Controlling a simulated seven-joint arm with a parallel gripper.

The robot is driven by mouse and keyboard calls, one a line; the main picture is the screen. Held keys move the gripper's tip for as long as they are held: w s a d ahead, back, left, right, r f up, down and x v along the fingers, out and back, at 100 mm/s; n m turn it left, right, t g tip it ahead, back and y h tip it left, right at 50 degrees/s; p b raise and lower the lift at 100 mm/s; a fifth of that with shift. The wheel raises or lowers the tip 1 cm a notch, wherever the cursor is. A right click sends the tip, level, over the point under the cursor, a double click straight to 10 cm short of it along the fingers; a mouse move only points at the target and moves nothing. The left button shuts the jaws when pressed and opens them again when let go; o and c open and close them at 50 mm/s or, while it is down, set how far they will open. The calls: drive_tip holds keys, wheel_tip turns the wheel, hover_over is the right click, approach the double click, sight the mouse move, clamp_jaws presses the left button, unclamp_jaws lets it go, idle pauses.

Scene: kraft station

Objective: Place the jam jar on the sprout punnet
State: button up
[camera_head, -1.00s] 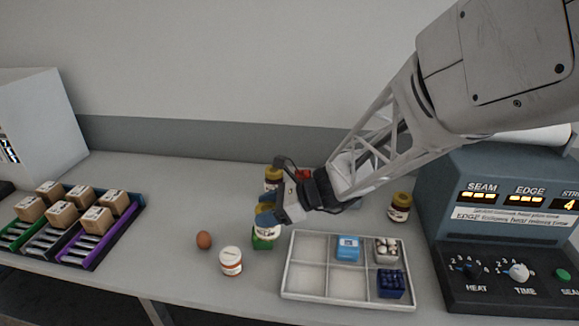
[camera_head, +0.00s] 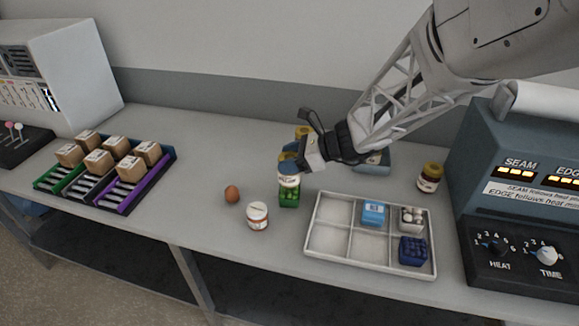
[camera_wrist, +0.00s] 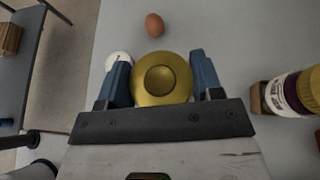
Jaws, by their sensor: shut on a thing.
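My gripper (camera_head: 290,170) is shut on the jam jar (camera_head: 289,181), which has a gold lid and a pale label. In the wrist view the jar's gold lid (camera_wrist: 162,79) sits between the two blue fingers of my gripper (camera_wrist: 162,85). The green sprout punnet (camera_head: 289,200) stands on the table directly below the jar in the head view. The jar looks upright and covers the punnet's upper part. I cannot tell whether they touch. The punnet is hidden in the wrist view.
A brown egg (camera_head: 232,194) and a white jar (camera_head: 257,216) stand to the left. A divided tray (camera_head: 314,252) holding small packs lies to the right. Other gold-lidded jars stand behind (camera_head: 303,132) and at the right (camera_head: 429,178). A rack of cartons (camera_head: 165,178) is far left.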

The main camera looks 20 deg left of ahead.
drive_tip(key=shift+f, duration=1.45)
drive_tip(key=shift+f, duration=0.15)
drive_tip(key=o, duration=1.1)
drive_tip(key=shift+o, duration=0.2)
drive_tip(key=v, duration=1.2)
drive_tip(key=shift+s+r, duration=0.1)
drive_tip(key=shift+r, duration=0.1)
drive_tip(key=s+d+r+n+t+h, duration=0.2)
drive_tip(key=s+d+n+h, duration=0.4)
drive_tip(key=s+d, duration=0.6)
drive_tip(key=s+d+r+n+t+h, duration=0.2)
drive_tip(key=s+d+r+n+h, duration=0.3)
drive_tip(key=s+d+n, duration=0.5)
drive_tip(key=shift+s+d+r+n+h, duration=0.15)
drive_tip(key=shift+s+d+n+h, duration=0.15)
drive_tip(key=shift+s+d+h, duration=1.45)
